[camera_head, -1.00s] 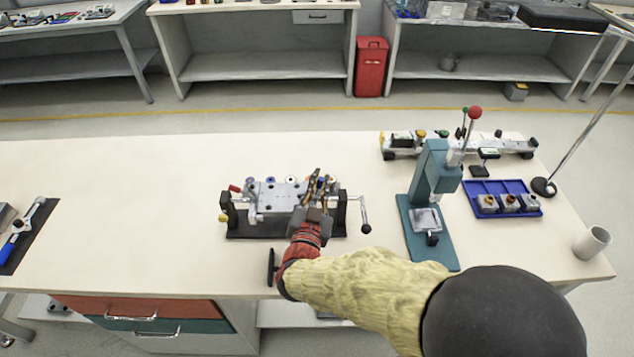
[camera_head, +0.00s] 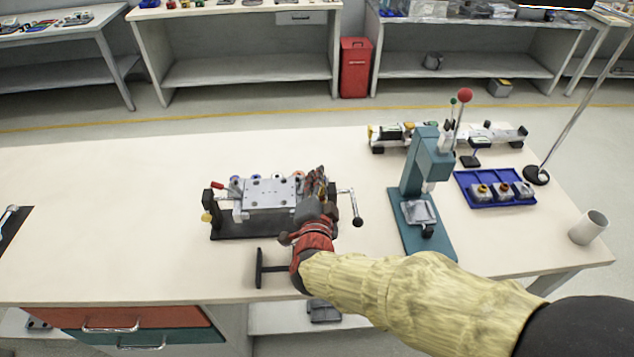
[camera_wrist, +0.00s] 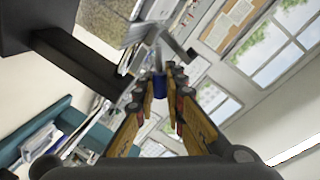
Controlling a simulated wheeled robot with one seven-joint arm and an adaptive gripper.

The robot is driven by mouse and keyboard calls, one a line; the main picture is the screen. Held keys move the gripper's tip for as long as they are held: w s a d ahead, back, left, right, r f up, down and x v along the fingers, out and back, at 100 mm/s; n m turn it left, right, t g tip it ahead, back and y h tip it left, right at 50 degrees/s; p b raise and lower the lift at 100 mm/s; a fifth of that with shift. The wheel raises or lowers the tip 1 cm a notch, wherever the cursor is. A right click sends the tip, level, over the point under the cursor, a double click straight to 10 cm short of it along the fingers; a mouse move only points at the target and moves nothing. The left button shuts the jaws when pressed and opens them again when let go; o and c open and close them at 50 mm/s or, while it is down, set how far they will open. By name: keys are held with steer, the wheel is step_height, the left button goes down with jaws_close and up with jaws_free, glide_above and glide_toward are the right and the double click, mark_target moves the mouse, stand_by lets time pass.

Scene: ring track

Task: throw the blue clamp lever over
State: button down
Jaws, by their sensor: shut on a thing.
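A fixture with a silver plate (camera_head: 270,194) on a black base stands on the bench in the head view. My gripper (camera_head: 318,188) is at the fixture's right end. In the wrist view, my gripper's (camera_wrist: 160,98) two orange-sided fingers close from either side on a blue piece, the blue clamp lever (camera_wrist: 159,84). A grey metal part runs on beyond the blue piece. In the head view my fingers and wrist hide the lever.
A crank handle (camera_head: 356,208) sticks out right of the fixture, close to my gripper. A teal press (camera_head: 416,190) stands further right, with a blue tray (camera_head: 494,190) and a white cup (camera_head: 588,228) beyond.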

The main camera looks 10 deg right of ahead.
steer(key=shift+d+f, duration=0.1)
stand_by(0.5)
steer(key=c, duration=1.9)
jaws_free()
steer(key=v, duration=0.8)
